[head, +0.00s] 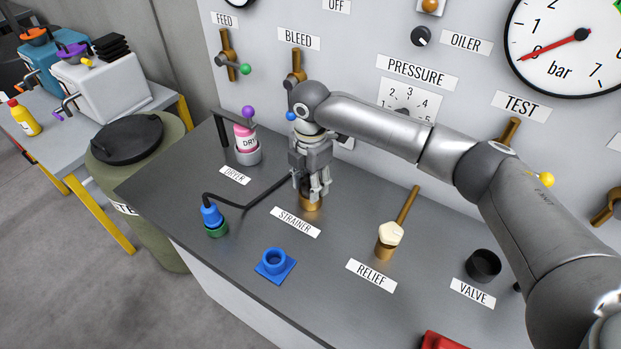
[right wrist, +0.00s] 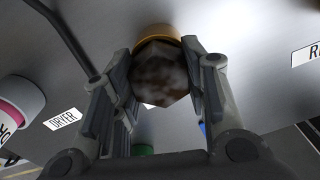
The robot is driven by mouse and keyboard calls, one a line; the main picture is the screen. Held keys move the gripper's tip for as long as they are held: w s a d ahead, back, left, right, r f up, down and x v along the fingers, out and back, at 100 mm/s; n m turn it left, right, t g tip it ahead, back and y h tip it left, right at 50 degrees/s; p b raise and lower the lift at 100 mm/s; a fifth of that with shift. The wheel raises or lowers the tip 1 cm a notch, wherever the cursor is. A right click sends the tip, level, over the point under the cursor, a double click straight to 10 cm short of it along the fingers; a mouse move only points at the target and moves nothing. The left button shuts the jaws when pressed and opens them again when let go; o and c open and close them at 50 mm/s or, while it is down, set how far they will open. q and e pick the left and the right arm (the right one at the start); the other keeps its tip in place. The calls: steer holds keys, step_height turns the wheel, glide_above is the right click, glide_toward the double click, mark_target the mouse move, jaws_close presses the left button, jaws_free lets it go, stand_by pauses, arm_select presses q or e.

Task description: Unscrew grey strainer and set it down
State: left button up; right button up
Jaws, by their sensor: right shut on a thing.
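My right gripper (head: 314,188) points down over the bench at the STRAINER label, with its fingers shut around the strainer. In the right wrist view the strainer (right wrist: 160,76) is a grey-brown, blotchy hexagonal piece between the two fingers (right wrist: 162,82). It sits against a round brass fitting (right wrist: 156,34). In the head view the brass fitting (head: 311,203) shows just below the fingertips, and the fingers hide most of the strainer. I cannot tell whether the thread is engaged. My left gripper is not in view.
A blue-and-green hose end (head: 213,220), the dryer (head: 247,145), the relief valve (head: 389,238) and a black cup (head: 483,265) surround the spot. A green drum (head: 174,190) stands beside the bench.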

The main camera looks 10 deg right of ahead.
steer(key=shift+r+n+p, duration=0.15)
steer(key=shift+n+p, duration=0.25)
steer(key=shift+n, duration=0.8)
steer(key=n+p, duration=0.1)
steer(key=n, duration=0.2)
steer(key=shift+n, duration=0.3)
steer(key=n, duration=0.3)
steer(key=shift+n+p, duration=0.3)
steer(key=n, duration=0.2)
steer(key=shift+n, duration=0.3)
steer(key=o, duration=0.8)
